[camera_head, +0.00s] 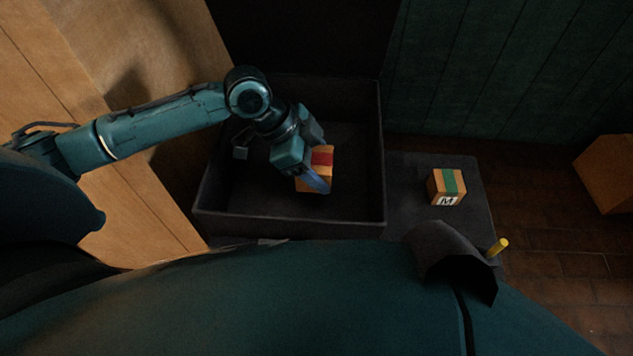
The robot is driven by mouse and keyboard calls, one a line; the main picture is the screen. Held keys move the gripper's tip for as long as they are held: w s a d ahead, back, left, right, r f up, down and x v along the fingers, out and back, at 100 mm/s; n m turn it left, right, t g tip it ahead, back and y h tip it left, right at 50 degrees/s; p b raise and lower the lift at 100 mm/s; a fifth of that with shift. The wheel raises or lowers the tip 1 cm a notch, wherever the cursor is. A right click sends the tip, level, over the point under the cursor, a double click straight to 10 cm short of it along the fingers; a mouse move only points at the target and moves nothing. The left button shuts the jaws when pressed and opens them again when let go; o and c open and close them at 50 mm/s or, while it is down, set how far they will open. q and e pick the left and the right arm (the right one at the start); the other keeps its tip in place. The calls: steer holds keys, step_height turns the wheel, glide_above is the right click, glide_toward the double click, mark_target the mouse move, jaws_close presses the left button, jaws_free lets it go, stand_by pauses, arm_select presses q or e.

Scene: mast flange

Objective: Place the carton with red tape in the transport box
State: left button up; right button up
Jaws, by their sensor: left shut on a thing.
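The carton with red tape (322,157) is a small orange-brown box with a red band on top. My left gripper (314,176) is shut on this carton, and its fingers hide part of it. The transport box (290,224) is a dark, open-topped box in the middle of the view. The carton and the gripper are seen within the box's outline, over its inside. I cannot tell whether the carton touches the box floor. My right gripper is not in view.
A carton with green tape (447,186) and a letter label stands on a dark surface (405,172) right of the box. A larger brown box (606,174) is at the far right. Wooden panels (150,190) stand at the left.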

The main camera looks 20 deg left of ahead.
arm_select(q)
step_height(320, 180, down, 5)
steer(key=shift+f+b, duration=0.1)
steer(key=shift+b, duration=0.55)
steer(key=o, duration=1.1)
